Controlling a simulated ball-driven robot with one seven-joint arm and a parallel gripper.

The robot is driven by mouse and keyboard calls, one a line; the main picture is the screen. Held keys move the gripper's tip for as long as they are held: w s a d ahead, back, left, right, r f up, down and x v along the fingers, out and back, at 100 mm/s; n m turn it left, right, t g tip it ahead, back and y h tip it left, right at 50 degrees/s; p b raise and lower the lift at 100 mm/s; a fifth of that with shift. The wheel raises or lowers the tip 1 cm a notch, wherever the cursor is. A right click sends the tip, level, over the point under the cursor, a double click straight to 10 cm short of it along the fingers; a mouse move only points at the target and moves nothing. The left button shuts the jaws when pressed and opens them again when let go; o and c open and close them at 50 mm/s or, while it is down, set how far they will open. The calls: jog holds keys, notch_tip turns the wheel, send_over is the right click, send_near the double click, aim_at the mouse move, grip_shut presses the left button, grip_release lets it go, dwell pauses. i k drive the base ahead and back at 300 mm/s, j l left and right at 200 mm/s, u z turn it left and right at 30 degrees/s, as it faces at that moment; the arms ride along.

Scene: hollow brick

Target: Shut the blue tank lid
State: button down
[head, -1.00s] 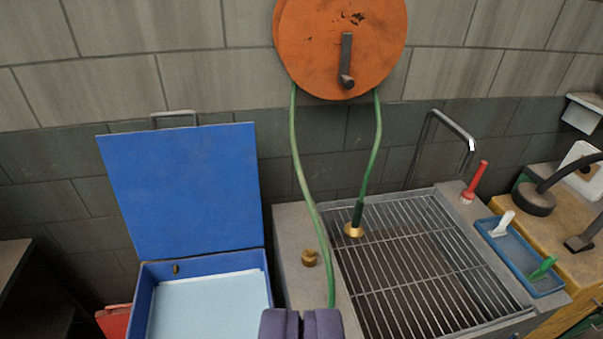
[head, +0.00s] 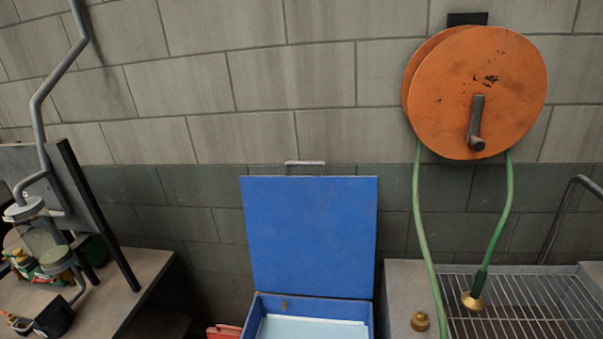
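The blue tank lid (head: 312,235) stands open and upright at the back of the blue tank (head: 264,315), near the block wall. A grey handle (head: 305,162) sticks up at the lid's top edge. The tank's pale inside (head: 315,328) shows at the bottom of the picture, and its front part is cut off by the frame. My gripper is not in the picture.
An orange hose reel (head: 470,95) with a crank and green hose hangs at upper right. A sink with a metal grate (head: 525,310) stands right of the tank. A bench (head: 125,290) with jars and pipework stands left. A red object (head: 224,331) lies low between.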

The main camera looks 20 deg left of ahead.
aim_at(307, 235)
jog(key=i+j, duration=0.55)
jog(key=i, duration=0.25)
jog(key=i+j, duration=0.3)
jog(key=i, duration=0.15)
